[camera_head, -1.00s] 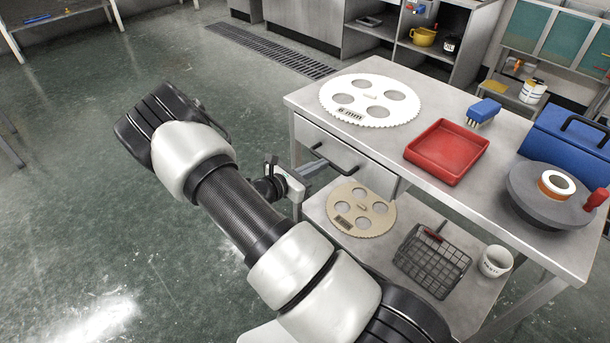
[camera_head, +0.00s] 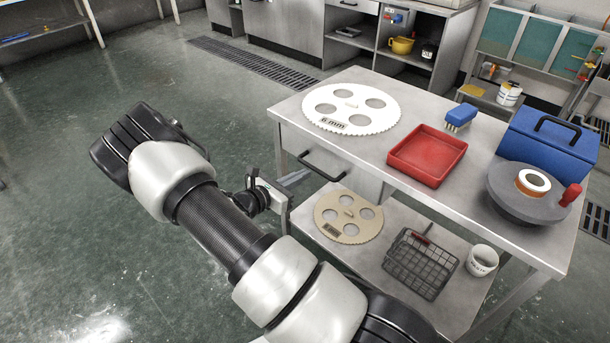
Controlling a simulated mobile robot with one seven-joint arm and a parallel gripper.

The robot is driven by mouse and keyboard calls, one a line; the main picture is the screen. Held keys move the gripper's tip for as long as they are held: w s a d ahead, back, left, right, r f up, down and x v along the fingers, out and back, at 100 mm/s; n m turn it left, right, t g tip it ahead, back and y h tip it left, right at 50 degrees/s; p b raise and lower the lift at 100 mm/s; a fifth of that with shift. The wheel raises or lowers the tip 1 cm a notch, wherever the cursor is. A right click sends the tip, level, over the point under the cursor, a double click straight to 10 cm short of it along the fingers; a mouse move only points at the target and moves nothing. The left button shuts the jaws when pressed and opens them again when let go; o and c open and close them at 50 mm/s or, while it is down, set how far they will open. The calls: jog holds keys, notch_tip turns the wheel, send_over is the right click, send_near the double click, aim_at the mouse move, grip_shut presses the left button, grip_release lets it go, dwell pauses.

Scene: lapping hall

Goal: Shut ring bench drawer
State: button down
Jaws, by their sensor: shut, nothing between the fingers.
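The ring bench (camera_head: 459,184) is a grey metal table with a lower shelf, at centre right. Its drawer (camera_head: 350,184) is under the top at the left end, with a dark bar handle (camera_head: 322,166). No drawer interior shows, and I cannot tell whether the drawer front stands out from the bench. My gripper (camera_head: 297,178) is shut and empty, just left of and below the handle. Its fingertips are small and partly hidden; I cannot tell whether they touch the drawer. My arm crosses the lower middle of the view.
On the bench top are a white toothed disc (camera_head: 351,105), a red tray (camera_head: 427,156), a blue brush (camera_head: 461,116), a blue case (camera_head: 545,145) and a grey round plate (camera_head: 522,199). The lower shelf bears a tan disc (camera_head: 348,216), wire basket (camera_head: 418,264) and mug (camera_head: 482,260). Floor at left is clear.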

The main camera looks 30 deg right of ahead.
jog(key=p+v, duration=0.1)
jog(key=v, duration=1)
jog(key=shift+a+p, duration=0.25)
jog(key=shift+p, duration=0.1)
jog(key=s+a+r+m+y, duration=0.3)
jog(key=s+r+m+y, duration=0.2)
jog(key=s+r+m, duration=0.3)
jog(key=s+a+r+m+y, duration=0.3)
jog(key=s+r+m+y, duration=0.3)
jog(key=r, duration=0.5)
jog(key=s+a+r+m+y, duration=0.3)
jog(key=s+r+m+y, duration=0.1)
jog(key=s+r+m, duration=0.4)
notch_tip(320, 180, up, 24)
jog(key=s+p, duration=0.1)
jog(key=p, duration=2)
jog(key=shift+s+f+t+p, duration=0.2)
jog(key=shift+t+p, duration=0.2)
